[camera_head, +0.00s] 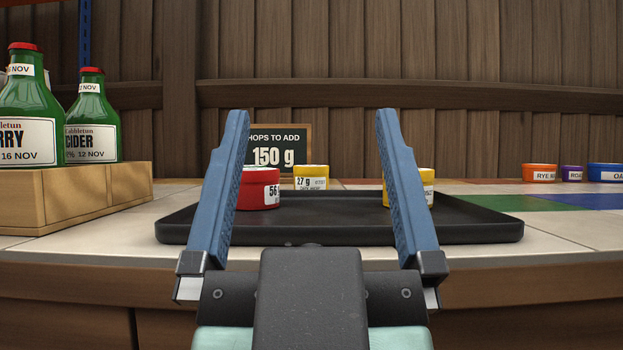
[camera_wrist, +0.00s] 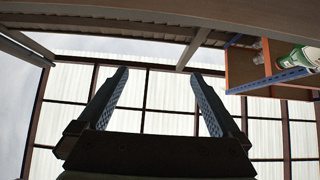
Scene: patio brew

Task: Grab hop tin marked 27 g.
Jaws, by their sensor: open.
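Another yellow tin (camera_head: 427,187) stands to the right, partly hidden behind my right finger. My gripper (camera_head: 312,118) is open and empty. In the head view its two blue fingers are spread on either side of the 27 g tin, in front of it. In the wrist view the gripper (camera_wrist: 157,80) shows nothing between its fingers.
A sign (camera_head: 280,148) reading hops to add, 150 g, stands behind the tins. Green bottles (camera_head: 92,118) stand on a wooden block (camera_head: 85,197) at left. Small orange (camera_head: 539,173), purple (camera_head: 572,173) and blue (camera_head: 606,172) containers are at far right. The tray has a raised rim.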

